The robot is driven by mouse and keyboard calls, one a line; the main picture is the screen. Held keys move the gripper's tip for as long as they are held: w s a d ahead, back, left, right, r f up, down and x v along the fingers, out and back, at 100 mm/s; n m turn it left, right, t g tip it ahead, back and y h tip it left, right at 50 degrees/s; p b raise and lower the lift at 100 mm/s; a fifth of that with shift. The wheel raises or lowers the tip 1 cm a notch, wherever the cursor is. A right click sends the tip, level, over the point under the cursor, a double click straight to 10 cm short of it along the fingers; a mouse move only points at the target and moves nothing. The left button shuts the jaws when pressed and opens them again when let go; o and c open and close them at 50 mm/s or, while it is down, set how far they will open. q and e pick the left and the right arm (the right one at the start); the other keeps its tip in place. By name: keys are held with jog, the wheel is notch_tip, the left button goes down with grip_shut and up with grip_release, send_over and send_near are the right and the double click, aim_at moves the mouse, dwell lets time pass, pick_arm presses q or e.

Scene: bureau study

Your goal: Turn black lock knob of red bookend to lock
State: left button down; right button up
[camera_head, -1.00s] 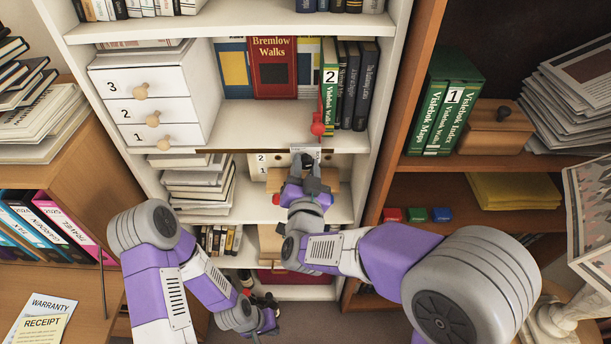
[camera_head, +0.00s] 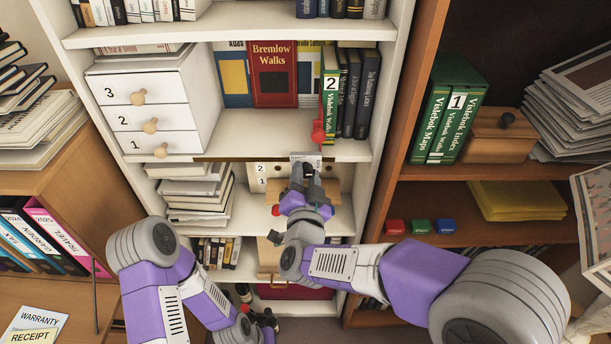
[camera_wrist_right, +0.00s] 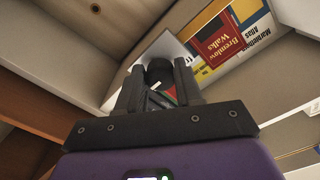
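The red bookend (camera_head: 320,100) is a thin red upright with a rounded red part low down, beside the green number 2 book on the middle shelf. My right gripper (camera_head: 302,170) is just below that shelf's front edge, below the bookend. In the right wrist view a round black knob (camera_wrist_right: 158,71) shows between the two finger tips of my right gripper (camera_wrist_right: 160,80), against a pale plate. The fingers stand apart on either side of it; whether they press on it I cannot tell. My left gripper (camera_head: 262,325) is low in the head view, its fingers unclear.
Dark books (camera_head: 355,95) stand right of the green book (camera_head: 330,110), and the red Bremlow Walks book (camera_head: 274,75) stands left. White drawers (camera_head: 150,105) fill the shelf's left side. The shelf surface (camera_head: 255,130) in front of Bremlow Walks is clear.

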jog(key=o, duration=0.4)
jog(key=shift+c, duration=0.2)
jog(key=s+p, duration=0.1)
jog(key=s, duration=0.6)
jog(key=shift+s, duration=0.35)
